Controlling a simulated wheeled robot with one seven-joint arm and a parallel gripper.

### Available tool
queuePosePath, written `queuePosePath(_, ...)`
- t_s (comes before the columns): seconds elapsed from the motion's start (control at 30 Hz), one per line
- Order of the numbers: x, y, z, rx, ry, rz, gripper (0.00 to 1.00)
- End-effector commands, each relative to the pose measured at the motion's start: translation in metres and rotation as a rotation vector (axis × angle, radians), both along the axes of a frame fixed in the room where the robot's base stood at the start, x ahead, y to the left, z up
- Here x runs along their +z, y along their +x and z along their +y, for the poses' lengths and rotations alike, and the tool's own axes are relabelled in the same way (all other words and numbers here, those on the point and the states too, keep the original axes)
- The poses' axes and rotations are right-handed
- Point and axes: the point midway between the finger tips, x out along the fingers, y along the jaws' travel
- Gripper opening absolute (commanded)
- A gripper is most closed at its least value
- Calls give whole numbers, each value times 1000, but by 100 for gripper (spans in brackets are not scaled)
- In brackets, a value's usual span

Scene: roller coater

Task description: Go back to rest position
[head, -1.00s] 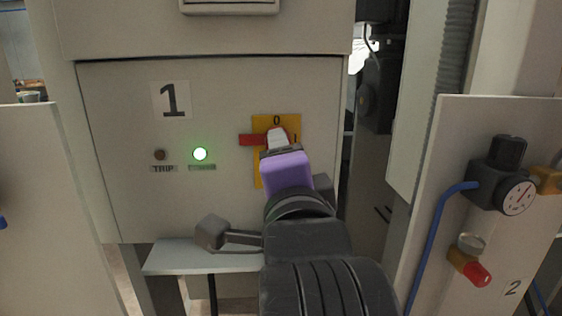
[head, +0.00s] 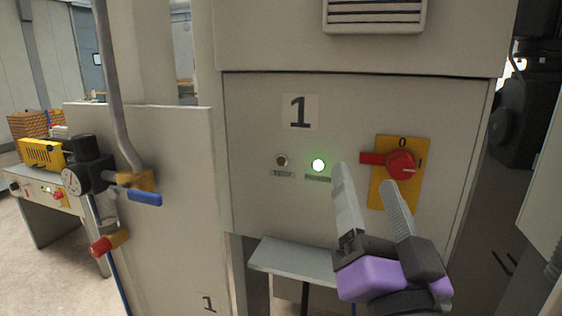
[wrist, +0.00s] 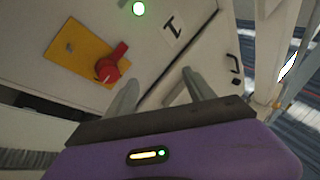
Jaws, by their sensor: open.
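My gripper (head: 372,182) is open and empty, with its two grey fingers spread and pointing up in front of cabinet panel 1 in the head view. The red rotary switch (head: 400,164) on its yellow plate (head: 408,196) is just right of the fingers, with its handle pointing left. The gripper appears apart from the switch. In the wrist view the red switch (wrist: 110,66) is left of the fingers (wrist: 158,90), clear of them. The green lamp (head: 318,166) is lit, and the TRIP lamp (head: 282,161) is dark.
A grey shelf (head: 290,259) juts out below the panel. Open floor (head: 30,270) shows at far left.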

Motion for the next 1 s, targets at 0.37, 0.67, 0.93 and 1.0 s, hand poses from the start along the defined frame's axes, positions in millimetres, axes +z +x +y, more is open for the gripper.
queuePosePath(0.37, -105, -58, -5, 11, -360, 29, 63)
queuePosePath(0.67, -176, -127, -30, 6, -490, 124, 63)
queuePosePath(0.93, -225, -204, -58, -14, -525, 284, 63)
queuePosePath(1.0, -237, -225, -65, -20, -520, 340, 63)
